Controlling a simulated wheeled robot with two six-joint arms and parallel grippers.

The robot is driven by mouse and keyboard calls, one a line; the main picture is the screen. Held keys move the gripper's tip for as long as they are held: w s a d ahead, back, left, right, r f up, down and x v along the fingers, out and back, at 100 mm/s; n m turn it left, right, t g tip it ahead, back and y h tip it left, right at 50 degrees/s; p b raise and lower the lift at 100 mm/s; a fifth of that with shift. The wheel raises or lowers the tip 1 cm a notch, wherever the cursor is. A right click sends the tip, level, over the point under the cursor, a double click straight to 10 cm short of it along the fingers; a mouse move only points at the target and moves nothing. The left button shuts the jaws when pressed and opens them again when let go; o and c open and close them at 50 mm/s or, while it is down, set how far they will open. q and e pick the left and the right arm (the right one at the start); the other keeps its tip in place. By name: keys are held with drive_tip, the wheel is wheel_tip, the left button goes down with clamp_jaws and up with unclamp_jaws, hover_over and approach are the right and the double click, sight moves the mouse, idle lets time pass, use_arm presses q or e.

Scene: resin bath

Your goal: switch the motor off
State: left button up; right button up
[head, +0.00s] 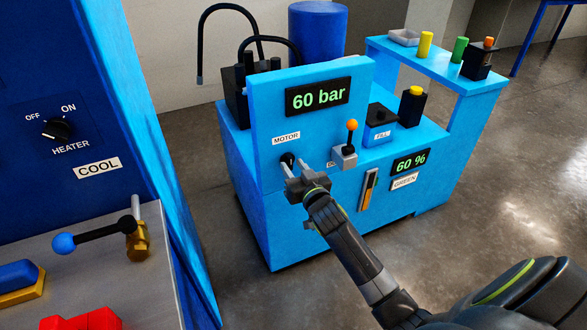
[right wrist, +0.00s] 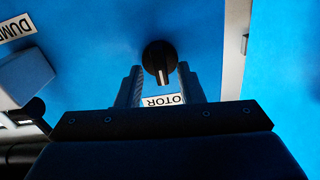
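The black motor knob (head: 287,158) is on the front of the blue machine, below the MOTOR label (head: 286,138). In the right wrist view the knob (right wrist: 158,58) has its bar pointing toward the upside-down, partly hidden MOTOR label (right wrist: 163,100). My right gripper (head: 297,170) is at the panel by the knob and hides part of the area around it. In the right wrist view its fingers (right wrist: 160,78) are spread, one on each side of the knob's bar, with gaps visible. My left gripper is not in view.
An orange-tipped lever (head: 351,136) stands right of the knob. The pressure display (head: 318,95) reads 60 bar and another display (head: 410,162) reads 60 %. A HEATER knob (head: 57,129) is on the dark blue cabinet at left.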

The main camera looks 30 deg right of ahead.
drive_tip(key=shift+w, duration=0.35)
drive_tip(key=shift+c, duration=0.2)
